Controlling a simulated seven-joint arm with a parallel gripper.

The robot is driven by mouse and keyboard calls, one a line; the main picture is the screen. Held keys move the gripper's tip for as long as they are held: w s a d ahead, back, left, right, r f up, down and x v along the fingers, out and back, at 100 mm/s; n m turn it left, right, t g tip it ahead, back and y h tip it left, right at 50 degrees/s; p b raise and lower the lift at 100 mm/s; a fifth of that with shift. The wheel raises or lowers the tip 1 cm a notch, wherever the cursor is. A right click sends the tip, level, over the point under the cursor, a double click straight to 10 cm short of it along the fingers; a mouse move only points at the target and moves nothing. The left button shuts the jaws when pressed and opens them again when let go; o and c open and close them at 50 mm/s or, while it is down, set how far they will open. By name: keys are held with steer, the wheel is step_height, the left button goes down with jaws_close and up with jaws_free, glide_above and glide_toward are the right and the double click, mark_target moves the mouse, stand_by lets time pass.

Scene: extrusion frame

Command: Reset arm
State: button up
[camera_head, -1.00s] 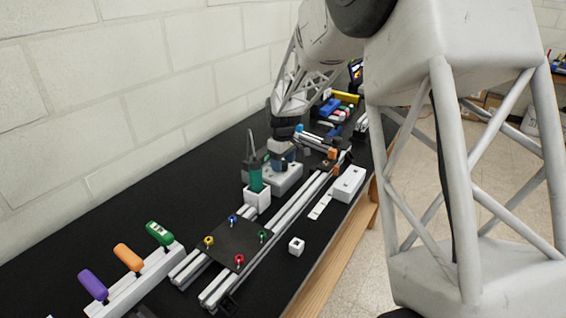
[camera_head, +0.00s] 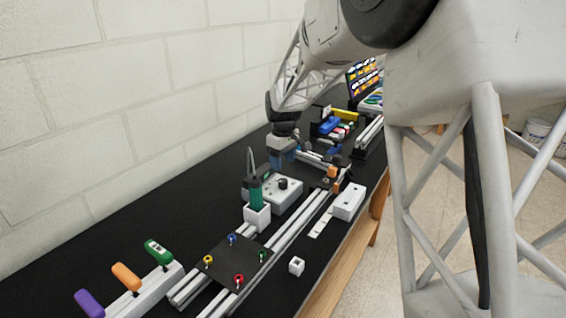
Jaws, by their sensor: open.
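My gripper (camera_head: 290,157) hangs from my arm over the black bench, above and behind a grey box with a dark knob (camera_head: 283,184). It is small in the view and its fingertips are partly hard to make out. It is open, and I see nothing held in it. My arm comes in from the right and fills the upper right of the picture. The extrusion frame (camera_head: 290,231) of silver rails lies along the bench, with a dark plate (camera_head: 236,257) carrying coloured knobs on its near end.
A green-handled tool (camera_head: 256,194) stands in a white holder beside the knob box. A rack with purple, orange and green handles (camera_head: 126,276) is at the near left. A white box (camera_head: 349,202) and small white block (camera_head: 297,266) lie near the right bench edge. A wall bounds the left.

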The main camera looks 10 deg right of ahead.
steer(key=shift+s+r, duration=0.35)
steer(key=shift+s, duration=0.05)
steer(key=s+r+m+t, duration=0.15)
steer(key=s+r, duration=0.25)
steer(key=s, duration=0.7)
steer(key=s+r+m, duration=0.3)
steer(key=s+r, duration=0.2)
steer(key=s, duration=0.6)
steer(key=s+f+m, duration=0.1)
steer(key=s, duration=1)
steer(key=s+f+m+t, duration=0.1)
steer(key=s+m, duration=0.1)
steer(key=s, duration=1)
steer(key=shift+d+f, duration=0.25)
steer(key=shift+f, duration=0.05)
steer(key=shift+m, duration=0.25)
